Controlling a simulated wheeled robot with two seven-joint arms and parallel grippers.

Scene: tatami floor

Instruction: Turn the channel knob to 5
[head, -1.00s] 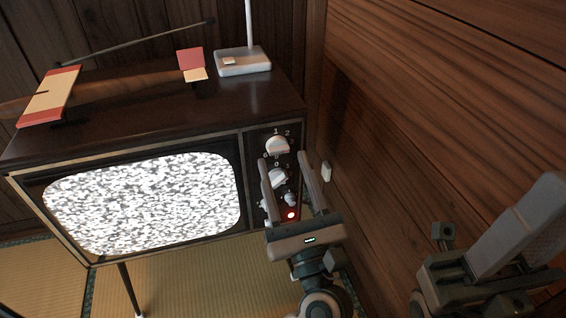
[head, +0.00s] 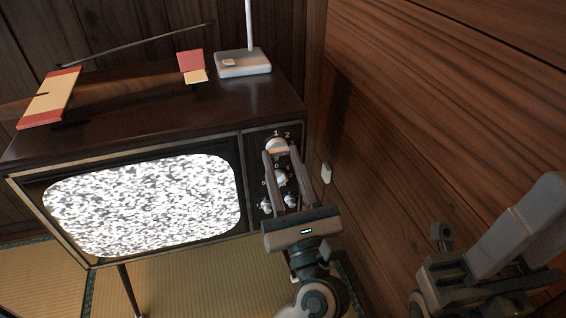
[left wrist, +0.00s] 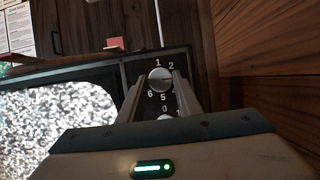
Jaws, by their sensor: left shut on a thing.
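The channel knob (head: 277,144) is the round white upper knob on the dark panel right of the television screen. In the left wrist view the channel knob (left wrist: 159,77) has the numbers 1, 2, 5 and 6 showing around it; I cannot tell where it points. My left gripper (head: 281,151) is shut on it, one finger on each side, which the left wrist view also shows (left wrist: 160,85). The fingers hide part of the dial. Part of my right arm (head: 480,265) shows at the lower right; its jaws cannot be read.
A second white knob (head: 280,178) and small knobs (head: 265,205) sit below on the panel. The television screen (head: 145,205) shows static. An antenna base (head: 243,63) stands on top of the set. A wooden wall (head: 430,110) stands close on the right.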

